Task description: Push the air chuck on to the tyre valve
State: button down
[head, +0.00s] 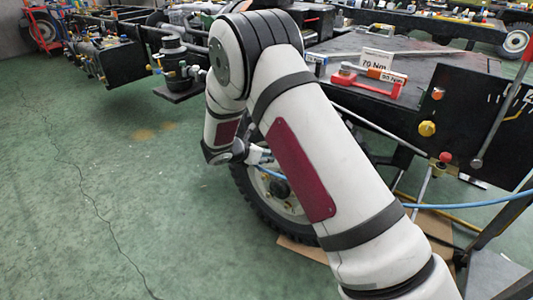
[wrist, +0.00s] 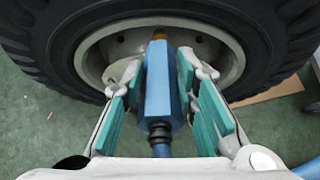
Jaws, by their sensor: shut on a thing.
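In the wrist view my gripper (wrist: 158,75) is shut on the blue air chuck (wrist: 157,92), with its teal pads on both sides of the chuck's body. The chuck points away from me at the wheel, and a brass-coloured tip (wrist: 159,35) shows at its far end. The tyre (wrist: 35,30) is black around a pale rim (wrist: 232,60). The tyre valve cannot be made out, so I cannot tell whether the chuck touches it. In the head view my arm covers part of the tyre (head: 252,200), and my gripper is mostly hidden behind the arm.
A blue hose (wrist: 308,168) trails from the chuck at the lower right. A black chassis bench (head: 360,95) holding a red tool (head: 378,86) and torque cards stands above the wheel. Cardboard (head: 300,249) lies under the tyre. The green floor (head: 130,200) on the left is clear.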

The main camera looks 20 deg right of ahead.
jog(key=shift+a+r, duration=0.1)
dwell(0.3)
jog(key=p+v, duration=0.2)
jog(key=v, duration=0.3)
jog(key=shift+s+a+r+p, duration=0.2)
jog(key=shift+s+a+p, duration=0.05)
jog(key=shift+p, duration=0.1)
jog(key=shift+a, duration=0.1)
dwell(0.3)
